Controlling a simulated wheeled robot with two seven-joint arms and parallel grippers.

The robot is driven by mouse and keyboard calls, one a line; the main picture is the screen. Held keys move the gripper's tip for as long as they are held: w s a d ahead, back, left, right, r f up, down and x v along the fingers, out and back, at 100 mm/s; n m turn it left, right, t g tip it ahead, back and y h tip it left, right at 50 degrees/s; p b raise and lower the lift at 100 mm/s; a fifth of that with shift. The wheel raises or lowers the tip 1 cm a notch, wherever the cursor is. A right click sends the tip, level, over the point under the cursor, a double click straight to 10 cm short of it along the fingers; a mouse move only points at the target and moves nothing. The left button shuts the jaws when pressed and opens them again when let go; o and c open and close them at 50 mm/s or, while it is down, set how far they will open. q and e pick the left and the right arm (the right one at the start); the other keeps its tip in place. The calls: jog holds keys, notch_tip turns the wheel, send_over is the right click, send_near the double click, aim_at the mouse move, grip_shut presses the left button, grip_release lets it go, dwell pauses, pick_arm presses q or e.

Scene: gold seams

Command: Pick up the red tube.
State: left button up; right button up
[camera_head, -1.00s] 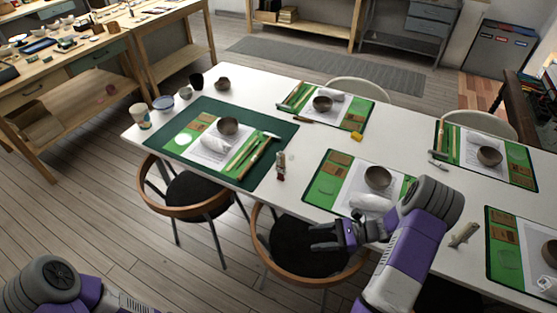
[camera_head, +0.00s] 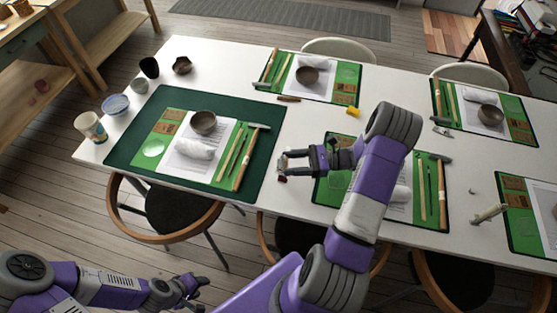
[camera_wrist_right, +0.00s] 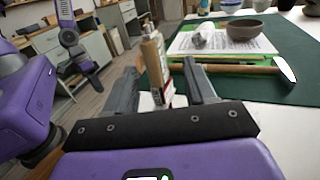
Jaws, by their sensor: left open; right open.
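The red tube (camera_wrist_right: 154,62) stands upright near the table's front edge, with tan, white and red parts. In the right wrist view it shows between the fingers of my right gripper (camera_wrist_right: 160,72), which is open. I cannot tell whether either finger touches it. In the head view, the right gripper (camera_head: 287,164) reaches left over the table and partly covers the tube; a dark red end (camera_head: 282,179) shows by the fingertips. My left gripper (camera_head: 197,289) is open and empty, low in front of the table.
A dark green mat (camera_head: 122,151) with a bowl (camera_head: 203,123), wooden tools and a hammer (camera_head: 258,126) lies left of the tube. Several green boards with bowls and tools cover the white table (camera_head: 400,85). Chairs stand along its front. A paper cup (camera_head: 90,127) stands at the left corner.

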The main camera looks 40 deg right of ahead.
aim_at(283, 164)
jog(key=b+x, duration=0.1)
jog(key=x, duration=0.4)
jog(key=shift+a, duration=0.3)
jog(key=shift+c, duration=0.3)
grip_shut()
